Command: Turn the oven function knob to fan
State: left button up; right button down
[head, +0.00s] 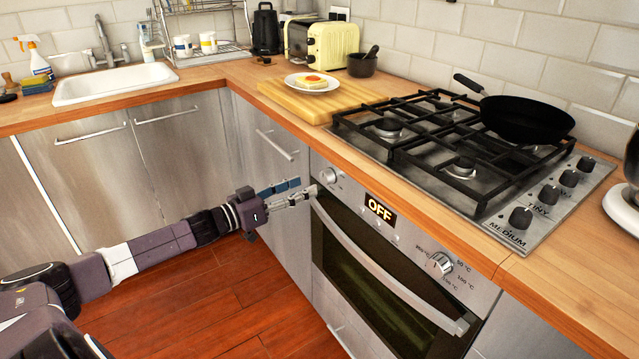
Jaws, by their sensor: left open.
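The oven (352,285) has a steel control panel with two knobs and a display (381,209) reading "OFF". The left knob (328,175), a round steel one, sits at the panel's left end; I take it as the function knob, though no fan mark can be read by it. The right knob (440,263) has temperature marks around it. My left gripper (306,188) is open and empty, with its fingertips just left of and below the left knob. I cannot tell whether they touch the oven front. My right gripper is not in view.
The oven handle (385,275) runs across the door below the panel and sticks out. A gas hob (440,145) with a black pan (525,118) is above. Steel cabinets (175,150) stand left. The wooden floor (220,290) before them is clear.

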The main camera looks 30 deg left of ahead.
aim_at(323, 179)
pick_arm(q)
jog(key=x, duration=0.4)
jog(key=shift+w, duration=0.15)
jog(key=shift+w+d, duration=0.25)
jog(key=shift+w, duration=0.3)
jog(key=shift+w+d, duration=0.15)
jog(key=shift+w, duration=0.1)
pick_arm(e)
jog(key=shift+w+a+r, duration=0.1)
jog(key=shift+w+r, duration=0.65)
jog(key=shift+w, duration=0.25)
pick_arm(q)
jog(key=c, duration=1.2)
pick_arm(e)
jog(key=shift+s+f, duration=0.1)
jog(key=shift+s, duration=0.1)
